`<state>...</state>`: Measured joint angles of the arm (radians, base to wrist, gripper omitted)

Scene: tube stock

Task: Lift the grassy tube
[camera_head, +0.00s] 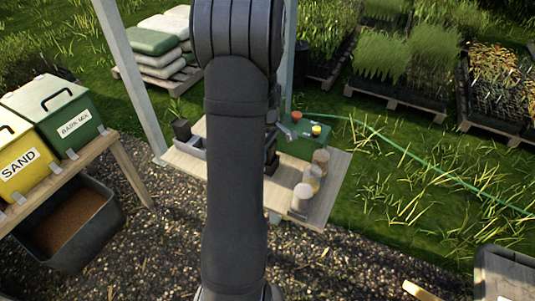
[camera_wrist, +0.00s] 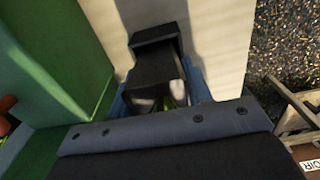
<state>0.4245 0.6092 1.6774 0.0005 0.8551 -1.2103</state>
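My gripper shows in the wrist view (camera_wrist: 165,95) as a dark part with blue-grey pieces on both sides. A small patch of yellow-green, perhaps grass of the grassy tube (camera_wrist: 179,102), shows low between them. The tube's body cannot be made out, nor whether the gripper touches it. The gripper is over the pale bench, beside a green box (camera_wrist: 62,62). In the head view my arm hides most of the gripper and the bench under it. A dark pot with a leafy plant (camera_head: 181,129) stands at the bench's left end.
The green box (camera_head: 303,143) has red and yellow knobs. Several pale-topped cylinders (camera_head: 301,197) stand along the bench's right side. A grey tray (camera_head: 190,147) lies at the left. A post (camera_head: 132,80) rises at the left.

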